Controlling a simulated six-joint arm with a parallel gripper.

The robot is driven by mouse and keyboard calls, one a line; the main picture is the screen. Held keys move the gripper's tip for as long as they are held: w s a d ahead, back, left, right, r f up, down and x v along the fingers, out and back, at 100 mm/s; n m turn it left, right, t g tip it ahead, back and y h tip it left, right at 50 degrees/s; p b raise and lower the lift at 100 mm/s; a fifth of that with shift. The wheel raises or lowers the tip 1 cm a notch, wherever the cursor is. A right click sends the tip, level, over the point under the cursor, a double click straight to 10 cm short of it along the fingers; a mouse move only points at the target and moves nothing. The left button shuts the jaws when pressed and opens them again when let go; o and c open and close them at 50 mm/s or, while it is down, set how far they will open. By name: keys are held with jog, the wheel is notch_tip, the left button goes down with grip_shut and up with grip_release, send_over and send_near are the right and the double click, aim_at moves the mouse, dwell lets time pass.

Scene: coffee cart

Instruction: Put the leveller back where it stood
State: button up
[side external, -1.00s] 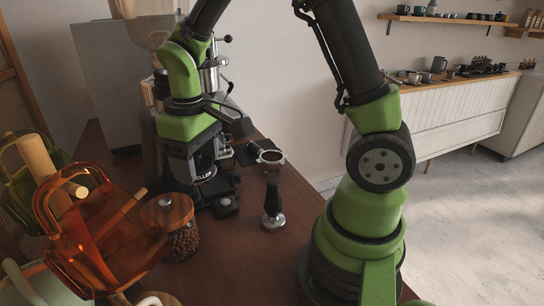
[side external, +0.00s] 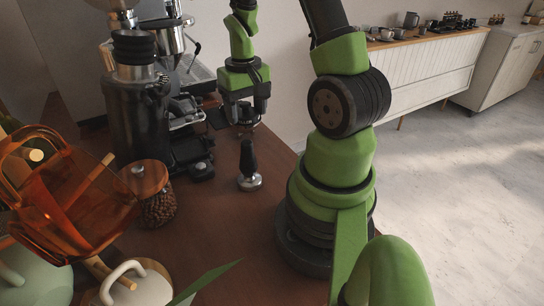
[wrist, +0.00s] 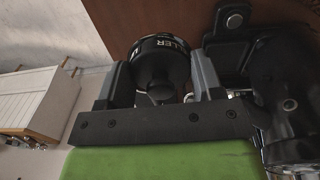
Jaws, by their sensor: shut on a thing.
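The leveller (wrist: 163,48) is a round black piece with white lettering on its rim. In the wrist view it sits between the two fingers of my gripper (wrist: 162,78), which is shut on it. In the side view my gripper (side external: 245,112) points down near the back right edge of the brown table, behind the tamper. There the leveller is small and dark between the fingers, and I cannot tell whether it touches anything below. The portafilter is not clearly visible; my gripper covers that area.
A black-handled tamper (side external: 248,168) stands upright in front of my gripper. The grinder (side external: 138,110) and espresso machine are to the left.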

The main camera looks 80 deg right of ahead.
aim_at(273, 158)
jog(key=s+d+f+m, duration=0.2)
jog(key=s+d+m, duration=0.1)
jog(key=s, duration=0.2)
jog(key=f, duration=0.9)
jog(key=shift+d+f, duration=0.25)
jog(key=o, duration=1)
jog(key=shift+f, duration=0.15)
